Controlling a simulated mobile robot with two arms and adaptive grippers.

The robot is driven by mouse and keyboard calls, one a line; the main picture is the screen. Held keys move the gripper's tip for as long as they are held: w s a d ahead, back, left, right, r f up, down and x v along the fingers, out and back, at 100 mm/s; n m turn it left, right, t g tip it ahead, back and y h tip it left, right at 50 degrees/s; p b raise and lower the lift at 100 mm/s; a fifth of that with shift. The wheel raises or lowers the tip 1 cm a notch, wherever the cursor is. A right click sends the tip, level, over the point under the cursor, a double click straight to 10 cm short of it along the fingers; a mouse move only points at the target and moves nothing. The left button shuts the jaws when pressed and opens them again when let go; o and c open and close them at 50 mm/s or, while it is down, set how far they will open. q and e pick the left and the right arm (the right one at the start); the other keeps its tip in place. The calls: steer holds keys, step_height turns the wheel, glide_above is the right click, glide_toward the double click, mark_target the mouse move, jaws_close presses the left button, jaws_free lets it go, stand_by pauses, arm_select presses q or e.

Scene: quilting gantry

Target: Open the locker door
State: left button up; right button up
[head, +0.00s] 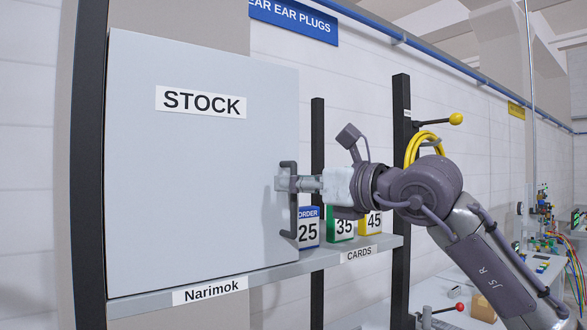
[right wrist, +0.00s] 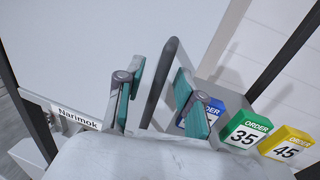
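The locker door (head: 200,185) is a light grey panel marked STOCK at the left of the head view. Its dark vertical bar handle (head: 291,228) is near the door's right edge. I see no open gap at that edge. My right gripper (head: 283,183) is at the handle's middle. In the right wrist view, the right gripper (right wrist: 160,76) is open, with its teal-padded fingers on either side of the handle (right wrist: 163,75). A gap shows between each finger and the bar. My left gripper is not in view.
A shelf edge (head: 250,279) labelled Narimok and CARDS runs under the door. Blue (head: 308,227), green (head: 341,224) and yellow (head: 370,221) card boxes stand close to the right of the handle. A dark post (head: 401,150) rises behind my right arm.

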steer(key=shift+w+a, duration=0.35)
jaws_close()
